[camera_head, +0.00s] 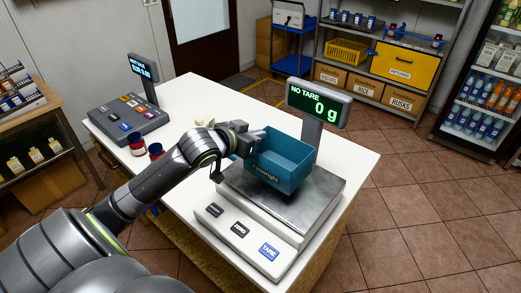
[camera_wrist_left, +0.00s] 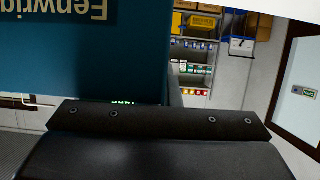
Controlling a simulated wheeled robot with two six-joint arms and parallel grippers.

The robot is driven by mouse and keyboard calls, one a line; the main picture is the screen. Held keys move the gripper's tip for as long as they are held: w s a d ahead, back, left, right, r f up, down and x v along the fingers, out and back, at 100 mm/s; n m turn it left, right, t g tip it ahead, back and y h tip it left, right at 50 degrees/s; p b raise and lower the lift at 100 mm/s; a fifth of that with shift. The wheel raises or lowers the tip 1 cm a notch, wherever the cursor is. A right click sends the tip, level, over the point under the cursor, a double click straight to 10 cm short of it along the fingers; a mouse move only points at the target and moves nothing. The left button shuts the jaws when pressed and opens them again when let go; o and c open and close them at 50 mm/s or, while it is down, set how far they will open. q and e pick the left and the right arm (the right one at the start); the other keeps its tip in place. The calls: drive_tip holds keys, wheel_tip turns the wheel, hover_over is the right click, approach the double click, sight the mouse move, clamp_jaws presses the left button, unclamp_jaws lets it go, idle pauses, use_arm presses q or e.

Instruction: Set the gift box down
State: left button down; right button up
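The gift box (camera_head: 285,172) is a teal, open-topped box with lettering on its front, in the middle of the head view. It is over the scale's metal pan (camera_head: 318,208); the display (camera_head: 318,104) reads 0 g. My left gripper (camera_head: 250,140) comes in from the left and is shut on the box's left wall. In the left wrist view the teal box (camera_wrist_left: 120,55), with its lettering upside down, is close against the dark finger. The far fingertip is hidden. My right gripper is not in view.
The scale's front panel (camera_head: 240,238) has several buttons. The counter behind the box (camera_head: 215,95) is mostly clear. Shelves and a fridge stand beyond.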

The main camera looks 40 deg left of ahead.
sight(268, 144)
use_arm(q)
drive_tip(key=shift+d+f, duration=0.15)
drive_tip(key=shift+f, duration=0.5)
wheel_tip(268, 144, down, 3)
drive_tip(key=shift+r, duration=0.1)
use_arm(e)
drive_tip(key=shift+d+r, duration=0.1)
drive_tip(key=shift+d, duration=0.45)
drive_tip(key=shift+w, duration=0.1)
use_arm(q)
drive_tip(key=c, duration=2.1)
unclamp_jaws()
drive_tip(key=shift+f, duration=0.2)
drive_tip(key=o, duration=0.4)
drive_tip(key=shift+r, duration=0.1)
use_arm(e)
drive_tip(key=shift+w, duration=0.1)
